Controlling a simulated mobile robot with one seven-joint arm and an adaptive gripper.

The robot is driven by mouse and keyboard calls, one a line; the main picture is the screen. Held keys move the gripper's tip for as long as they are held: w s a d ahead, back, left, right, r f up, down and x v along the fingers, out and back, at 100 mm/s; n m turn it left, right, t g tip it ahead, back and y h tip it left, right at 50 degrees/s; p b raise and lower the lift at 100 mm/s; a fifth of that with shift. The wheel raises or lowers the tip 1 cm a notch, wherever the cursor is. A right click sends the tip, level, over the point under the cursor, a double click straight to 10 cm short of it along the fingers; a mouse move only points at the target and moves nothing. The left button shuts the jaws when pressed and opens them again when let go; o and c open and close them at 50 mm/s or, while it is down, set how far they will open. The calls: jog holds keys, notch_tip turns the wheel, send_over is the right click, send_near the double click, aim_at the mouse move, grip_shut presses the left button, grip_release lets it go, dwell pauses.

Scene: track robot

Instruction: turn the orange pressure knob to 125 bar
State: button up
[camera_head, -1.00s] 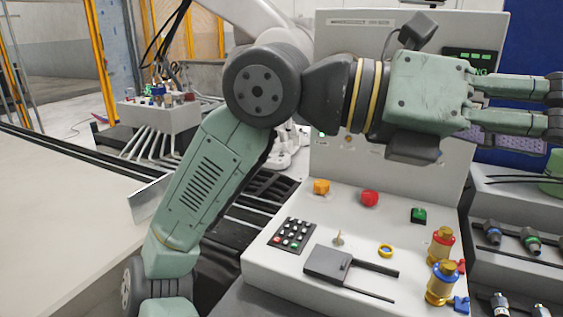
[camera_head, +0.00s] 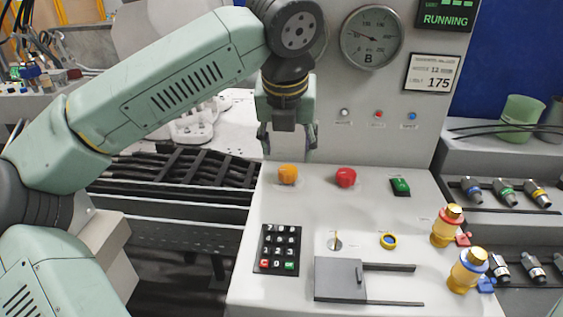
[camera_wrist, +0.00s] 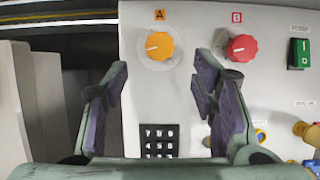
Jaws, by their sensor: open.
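The orange knob (camera_head: 287,175) sits at the upper left of the grey console top. In the wrist view the orange knob (camera_wrist: 159,46) lies under a label A, with a pale mark on its left side. My gripper (camera_head: 287,152) hangs pointing down above and behind the knob. Its fingers (camera_wrist: 150,85) are spread apart and empty, with the knob beyond them and not touched. Gauge B (camera_head: 371,38) on the upright panel shows a needle pointing to the upper left. The other gauge is mostly hidden behind my arm.
A red knob (camera_head: 345,177) stands close to the right of the orange one, then a green switch (camera_head: 400,186). Brass fittings (camera_head: 447,226) stand at the right. A sign (camera_head: 432,74) reads 175.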

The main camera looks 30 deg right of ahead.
aim_at(287, 170)
jog(key=p+x, duration=0.1)
jog(key=x, duration=0.7)
jog(key=shift+a, duration=0.1)
jog(key=c, duration=1.1)
jog(key=shift+m, duration=0.4)
jog(key=shift+c, duration=0.2)
jog(key=shift+a+f+m+g+h+b, duration=0.1)
jog(key=shift+m+g+h+b, duration=0.35)
jog(key=shift+m+b, duration=0.6)
jog(key=m+g, duration=0.1)
jog(key=m, duration=0.1)
jog(key=m+g+b, duration=0.1)
jog(key=m, duration=0.2)
jog(key=shift+w+h, duration=0.2)
jog(key=shift+h, duration=0.15)
jog(key=m, duration=0.2)
jog(key=m+g+p, duration=0.1)
jog(key=m+g, duration=0.1)
jog(key=m, duration=0.1)
jog(key=shift+w+r+m, duration=0.1)
jog(key=shift+r+m, duration=0.15)
jog(key=shift+m, duration=0.1)
jog(key=m+g+p, duration=0.1)
jog(key=m, duration=0.1)
jog(key=m+p, duration=0.1)
jog(key=m, duration=0.1)
jog(key=shift+w+m+g+y, duration=0.15)
jog(key=shift+m+g+y, duration=0.15)
jog(key=shift+g+y, duration=0.1)
jog(key=shift+f, duration=0.1)
